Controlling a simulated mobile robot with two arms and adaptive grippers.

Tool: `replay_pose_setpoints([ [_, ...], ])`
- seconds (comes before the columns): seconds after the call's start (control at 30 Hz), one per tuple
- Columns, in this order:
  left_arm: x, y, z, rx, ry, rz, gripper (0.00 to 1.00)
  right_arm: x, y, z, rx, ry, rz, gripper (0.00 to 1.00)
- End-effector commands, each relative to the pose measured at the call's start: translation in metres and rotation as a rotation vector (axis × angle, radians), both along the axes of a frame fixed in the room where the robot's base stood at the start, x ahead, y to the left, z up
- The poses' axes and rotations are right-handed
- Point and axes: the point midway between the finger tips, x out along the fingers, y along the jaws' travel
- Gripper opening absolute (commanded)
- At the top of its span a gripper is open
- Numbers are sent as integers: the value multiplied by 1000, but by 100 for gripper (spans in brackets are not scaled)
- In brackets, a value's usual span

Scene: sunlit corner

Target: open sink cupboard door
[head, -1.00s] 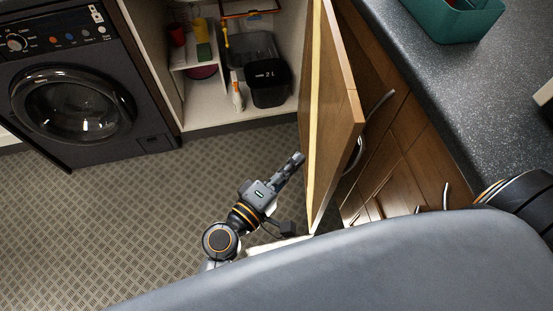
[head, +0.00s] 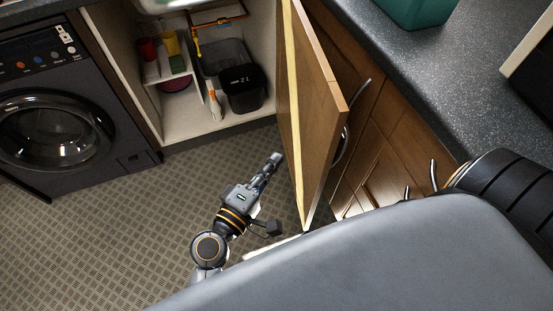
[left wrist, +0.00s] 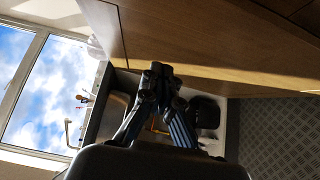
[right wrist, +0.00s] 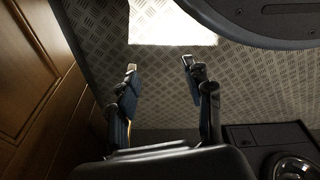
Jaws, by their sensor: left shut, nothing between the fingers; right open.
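The sink cupboard door (head: 318,107) is a wooden panel swung wide open, with its pale edge toward the cupboard and a curved metal handle (head: 342,146) on its outer face. The sink cupboard (head: 200,120) stands open with its inside showing. My left gripper (head: 275,160) is shut and empty, just left of the door's inner side and apart from it in the head view. In the left wrist view my left gripper (left wrist: 158,70) shows its fingers together. My right gripper (right wrist: 160,70) is open and empty over the floor in the right wrist view; the head view hides it.
A dark washing machine (head: 55,130) stands left of the cupboard. Inside are a black bin (head: 242,90), a spray bottle (head: 214,104) and cups on a shelf. A speckled counter (head: 440,75) with a teal tub (head: 418,10) runs along the right. Patterned floor (head: 110,230) is clear.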

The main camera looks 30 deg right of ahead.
Motion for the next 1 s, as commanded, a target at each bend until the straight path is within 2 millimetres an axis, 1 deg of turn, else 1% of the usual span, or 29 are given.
replay_pose_setpoints([
  [0.03, 2, 1, -1, 1, 0, -1, 0, 2, 2, 2, 4, -3, 0, 51],
  [0.2, -21, 14, -1, 0, 1, -1, 0, 8, 14, 8, 21, -13, -2, 51],
  [0.27, -30, 19, -2, 1, 2, -2, 0, 10, 13, 9, 19, -15, -3, 51],
  [0.37, -44, 28, -2, 3, 2, -1, 0, 11, 5, 12, 7, -9, -4, 51],
  [0.43, -55, 34, -3, 3, 2, -2, 0, 13, -1, 19, -3, -14, -3, 51],
  [0.6, -75, 47, -2, 1, 1, -1, 0, 21, 2, 33, 1, -24, -4, 51],
  [0.77, -83, 52, 0, -1, -1, 1, 0, 24, 3, 40, 4, -28, -6, 51],
  [0.93, -84, 52, 0, -1, -1, 1, 0, 25, 4, 41, 4, -28, -6, 51],
  [1.0, -83, 53, -3, 11, -4, 0, 0, 25, 4, 41, 4, -28, -6, 51],
])
